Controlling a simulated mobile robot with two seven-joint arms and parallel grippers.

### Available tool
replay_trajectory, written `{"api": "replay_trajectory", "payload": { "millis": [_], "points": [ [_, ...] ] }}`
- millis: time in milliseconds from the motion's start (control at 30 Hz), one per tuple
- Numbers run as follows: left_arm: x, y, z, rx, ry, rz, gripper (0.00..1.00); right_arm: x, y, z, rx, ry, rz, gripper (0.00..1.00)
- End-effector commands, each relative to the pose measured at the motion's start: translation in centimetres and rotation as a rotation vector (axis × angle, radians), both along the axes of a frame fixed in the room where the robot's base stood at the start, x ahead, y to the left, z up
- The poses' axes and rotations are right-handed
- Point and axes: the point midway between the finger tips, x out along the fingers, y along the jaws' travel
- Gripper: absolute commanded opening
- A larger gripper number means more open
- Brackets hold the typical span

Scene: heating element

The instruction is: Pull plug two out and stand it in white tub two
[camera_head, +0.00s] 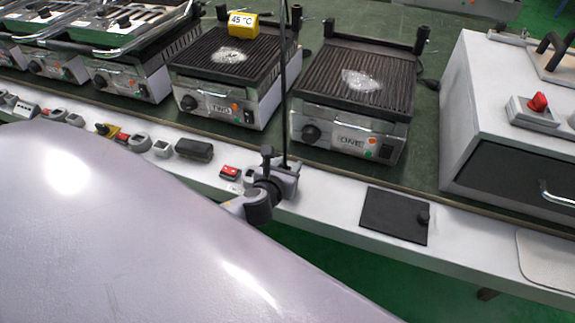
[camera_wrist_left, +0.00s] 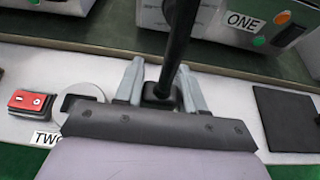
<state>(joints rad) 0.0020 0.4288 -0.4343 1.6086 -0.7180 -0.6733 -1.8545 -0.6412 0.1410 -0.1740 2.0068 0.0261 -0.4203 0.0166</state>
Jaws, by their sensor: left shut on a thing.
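My left gripper (camera_head: 279,172) is over the white front ledge, below grill one. In the left wrist view the gripper (camera_wrist_left: 160,88) has its two grey fingers shut on a black plug (camera_wrist_left: 162,96), whose black cord (camera_wrist_left: 178,45) runs straight up. The plug's lower end is hidden, so I cannot tell whether it touches anything. Left of the fingers is a pale round piece (camera_wrist_left: 92,88) with a black part, partly covered by the gripper, beside a label (camera_wrist_left: 46,139) reading "TWO". I cannot tell whether this is white tub two. My right gripper is not in view.
A red switch (camera_head: 230,172) sits left of the gripper. Grill two (camera_head: 220,108) and grill one (camera_head: 345,130) stand behind. A black plate (camera_head: 394,214) lies right, before a large white cabinet (camera_head: 470,110). Several round pieces and a black block (camera_head: 194,150) line the ledge leftward.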

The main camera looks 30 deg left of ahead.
Motion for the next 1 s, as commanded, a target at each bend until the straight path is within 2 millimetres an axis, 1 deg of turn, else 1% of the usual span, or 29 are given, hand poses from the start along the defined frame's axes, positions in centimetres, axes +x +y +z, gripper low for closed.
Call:
{"api": "replay_trajectory", "payload": {
  "millis": [1000],
  "points": [
    [0.0, 0.0, -2.6, 0.000, 0.000, 0.000, 0.08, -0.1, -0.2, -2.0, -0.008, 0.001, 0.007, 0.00]
  ]
}}
